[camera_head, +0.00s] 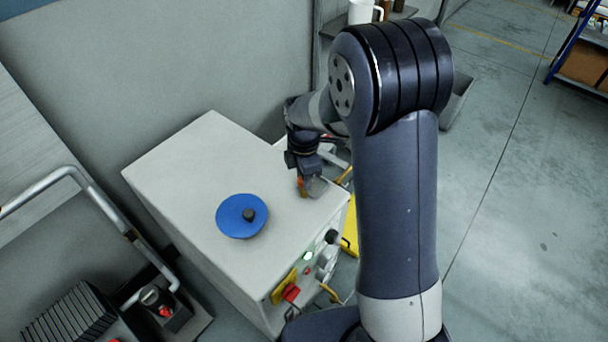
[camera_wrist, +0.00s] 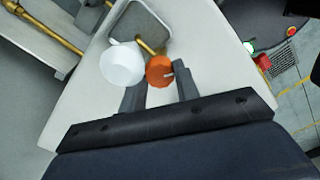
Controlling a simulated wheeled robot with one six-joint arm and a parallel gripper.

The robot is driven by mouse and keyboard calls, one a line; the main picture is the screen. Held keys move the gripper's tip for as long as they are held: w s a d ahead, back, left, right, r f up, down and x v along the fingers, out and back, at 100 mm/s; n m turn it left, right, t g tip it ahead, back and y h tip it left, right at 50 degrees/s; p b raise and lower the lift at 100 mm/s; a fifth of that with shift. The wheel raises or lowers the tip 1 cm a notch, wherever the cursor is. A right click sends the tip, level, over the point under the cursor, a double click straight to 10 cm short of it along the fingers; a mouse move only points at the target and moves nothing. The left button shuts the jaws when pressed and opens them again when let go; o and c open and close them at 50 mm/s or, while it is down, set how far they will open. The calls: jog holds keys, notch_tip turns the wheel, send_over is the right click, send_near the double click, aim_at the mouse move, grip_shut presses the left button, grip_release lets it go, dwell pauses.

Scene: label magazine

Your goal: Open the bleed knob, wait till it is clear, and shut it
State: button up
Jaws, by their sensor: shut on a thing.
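The orange knob (camera_wrist: 159,71), which I take to be the bleed knob, is between my gripper's two fingers (camera_wrist: 160,84) in the wrist view. The fingers are shut on its sides. A brass stem (camera_wrist: 148,46) runs from behind the knob.
A blue disc (camera_head: 230,222) with a black knob lies on the cabinet top. The cabinet front carries a red switch (camera_head: 291,293), a lit green lamp (camera_head: 308,256) and a black knob (camera_head: 331,237). A metal handrail (camera_head: 95,190) stands at left. Open floor lies at right.

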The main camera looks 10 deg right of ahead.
jog(key=o, duration=1)
jog(key=shift+r, duration=0.15)
notch_tip(320, 180, up, 11)
jog(key=shift+f+p, duration=0.2)
jog(key=shift+p, duration=0.1)
notch_tip(320, 180, down, 11)
jog(key=shift+r+b, duration=0.1)
jog(key=shift+b, duration=0.25)
dwell(0.6)
